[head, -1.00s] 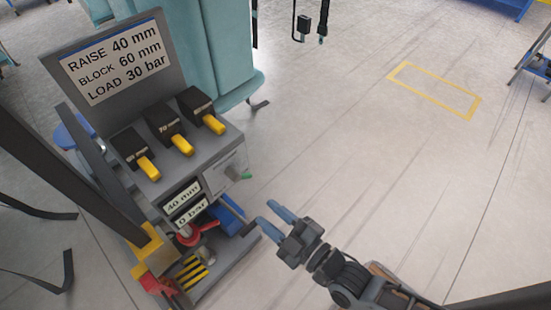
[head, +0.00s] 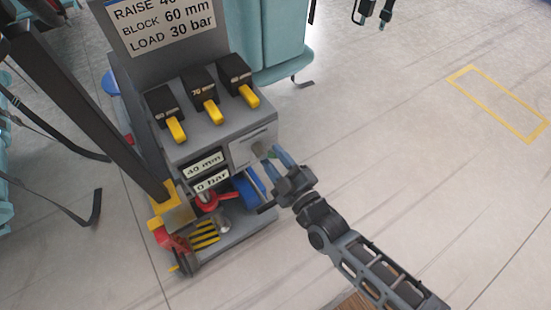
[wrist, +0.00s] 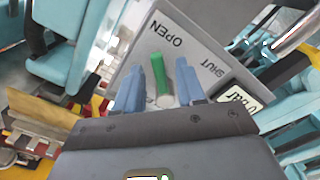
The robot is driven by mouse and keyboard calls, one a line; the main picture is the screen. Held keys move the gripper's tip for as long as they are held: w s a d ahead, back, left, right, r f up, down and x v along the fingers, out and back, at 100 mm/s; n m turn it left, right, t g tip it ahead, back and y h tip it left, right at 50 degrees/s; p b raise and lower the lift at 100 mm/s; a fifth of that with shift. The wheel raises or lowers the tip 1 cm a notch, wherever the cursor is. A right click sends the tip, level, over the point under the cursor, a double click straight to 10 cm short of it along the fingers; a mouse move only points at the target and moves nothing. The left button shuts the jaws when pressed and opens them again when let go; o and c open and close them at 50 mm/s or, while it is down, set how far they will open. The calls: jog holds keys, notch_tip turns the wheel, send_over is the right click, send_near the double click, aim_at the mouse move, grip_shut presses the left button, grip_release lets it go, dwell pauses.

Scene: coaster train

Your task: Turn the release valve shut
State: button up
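The release valve's green handle (wrist: 182,80) shows in the wrist view on a grey panel (wrist: 181,38) marked OPEN and SHUT. The handle lies between the blue fingers of my gripper (wrist: 170,76). The fingers look open around it. I cannot tell whether either finger touches it. In the head view my gripper (head: 272,154) is at the front right of the grey console (head: 205,135), in front of the valve panel. It hides the handle there.
Three yellow levers (head: 211,112) stand on the console top. Displays below read 40 mm (head: 204,164) and 0 bar (head: 212,181). A red part (head: 214,201) and a blue cylinder (head: 244,189) sit lower down. The floor to the right is clear.

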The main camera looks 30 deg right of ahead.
jog(key=shift+c, duration=0.2)
grip_shut()
jog(key=shift+a+f+m, duration=0.1)
jog(key=shift+m, duration=0.2)
jog(key=a+m, duration=0.1)
jog(key=m, duration=0.3)
jog(key=a+m+b, duration=0.1)
jog(key=m, duration=0.3)
jog(key=a+m, duration=0.1)
jog(key=m, duration=0.2)
jog(key=shift+a+f+m+b, duration=0.25)
jog(key=shift+f+m+b, duration=0.05)
jog(key=shift+f+m, duration=0.1)
jog(key=m, duration=0.1)
jog(key=a+m, duration=0.1)
jog(key=m, duration=0.1)
jog(key=r+m, duration=0.1)
jog(key=m, duration=0.1)
jog(key=shift+a, duration=0.25)
jog(key=shift+m, duration=0.4)
